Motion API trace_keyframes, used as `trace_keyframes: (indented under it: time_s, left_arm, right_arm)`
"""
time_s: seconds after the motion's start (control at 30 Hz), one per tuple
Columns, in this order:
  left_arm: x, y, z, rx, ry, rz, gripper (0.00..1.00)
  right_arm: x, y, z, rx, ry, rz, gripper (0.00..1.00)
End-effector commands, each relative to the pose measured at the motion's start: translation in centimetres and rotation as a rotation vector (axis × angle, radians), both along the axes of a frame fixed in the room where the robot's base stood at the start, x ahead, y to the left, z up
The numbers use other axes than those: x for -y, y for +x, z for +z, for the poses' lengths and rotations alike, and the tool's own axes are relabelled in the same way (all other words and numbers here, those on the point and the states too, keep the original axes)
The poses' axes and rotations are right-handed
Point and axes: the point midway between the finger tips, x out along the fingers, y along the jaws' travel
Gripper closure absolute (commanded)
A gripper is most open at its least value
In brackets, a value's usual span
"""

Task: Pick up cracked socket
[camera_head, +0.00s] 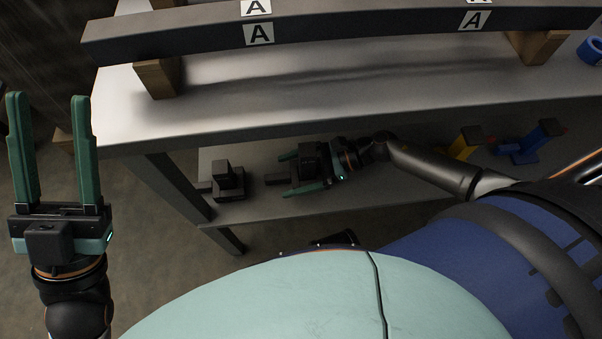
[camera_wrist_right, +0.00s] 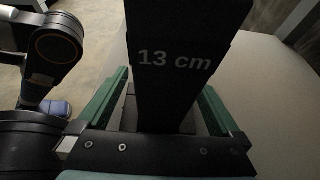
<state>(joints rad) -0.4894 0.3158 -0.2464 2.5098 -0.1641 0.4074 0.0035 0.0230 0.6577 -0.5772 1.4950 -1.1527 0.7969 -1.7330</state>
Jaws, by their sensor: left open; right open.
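No crack shows, so I cannot tell which thing is the cracked socket. In the head view, a dark stepped block (camera_head: 228,180) stands on the lower shelf, left of my right gripper (camera_head: 284,176). That gripper is open over the shelf, fingers pointing left, with a small dark piece (camera_head: 276,179) between them. In the right wrist view, a dark block marked "13 cm" (camera_wrist_right: 172,85) shows between the green fingers, with a gap visible on each side; its far end is cut off. My left gripper (camera_head: 48,98) is open and empty, left of the table.
The lower shelf (camera_head: 270,209) lies under the table top (camera_head: 330,95), which overhangs my right arm. Yellow (camera_head: 464,145) and blue (camera_head: 530,143) items with dark ends stand further right on it. A long dark beam marked "A" (camera_head: 340,30) rests on wooden blocks above.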

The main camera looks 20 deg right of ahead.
Motion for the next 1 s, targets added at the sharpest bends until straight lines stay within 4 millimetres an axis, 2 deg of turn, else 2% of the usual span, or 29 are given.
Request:
trace_keyframes:
  time_s: [0.1,0.33,1.0]
  left_arm:
    - [0.04,0.01,-0.41,-0.002,0.000,-0.002,0.50]
    - [0.08,0.01,-0.30,-0.001,0.000,-0.002,0.50]
    - [0.07,0.00,-0.22,0.001,-0.001,-0.001,0.50]
  right_arm:
    - [-1.24,0.46,-0.68,0.000,0.000,-0.002,0.00]
    - [-1.38,0.46,-0.70,-0.001,-0.002,-0.002,0.01]
    - [-1.34,0.45,-0.68,-0.001,-0.002,-0.001,0.77]
